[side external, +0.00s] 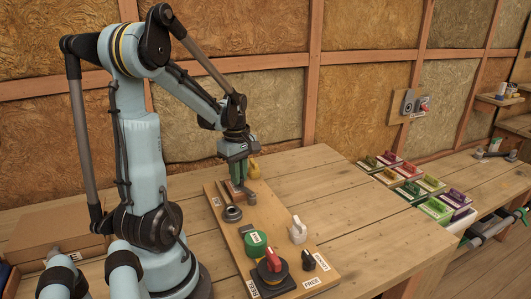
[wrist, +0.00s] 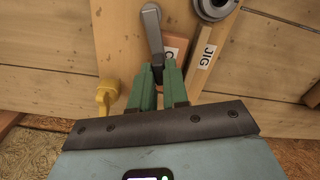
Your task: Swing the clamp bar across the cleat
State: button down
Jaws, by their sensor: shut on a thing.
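The grey clamp bar (wrist: 153,28) runs from a rounded end down to between the green fingers of my gripper (wrist: 158,72) in the wrist view. My gripper is shut on the bar; its fingers hide the held part. A reddish wooden block (wrist: 176,45), which looks like the cleat, lies just right of the bar, its label partly hidden by a finger. I cannot tell whether the bar overlaps the block.
A yellow knob (wrist: 106,94) stands close left of the fingers. A strip marked JIG (wrist: 207,55) and a round grey fitting (wrist: 214,7) lie to the right. The board (side external: 274,246) also carries a green knob (side external: 255,243), a red-handled switch (side external: 272,265) and a white-handled part (side external: 298,231).

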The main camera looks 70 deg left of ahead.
dwell(0.4)
jog(key=c, duration=1.1)
grip_release()
jog(key=shift+r, duration=6.05)
jog(key=w+d+f+m+t, duration=0.1)
jog(key=w+d+m+t, duration=0.1)
jog(key=d+m, duration=0.5)
jog(key=w+d+f+m+t, duration=0.2)
jog(key=d+m, duration=0.5)
jog(key=d, duration=0.2)
jog(key=w+d+f+m+t, duration=0.2)
jog(key=d+m+t, duration=0.1)
jog(key=d+m, duration=0.5)
jog(key=shift+w+d+f, duration=0.15)
jog(key=shift+d, duration=0.15)
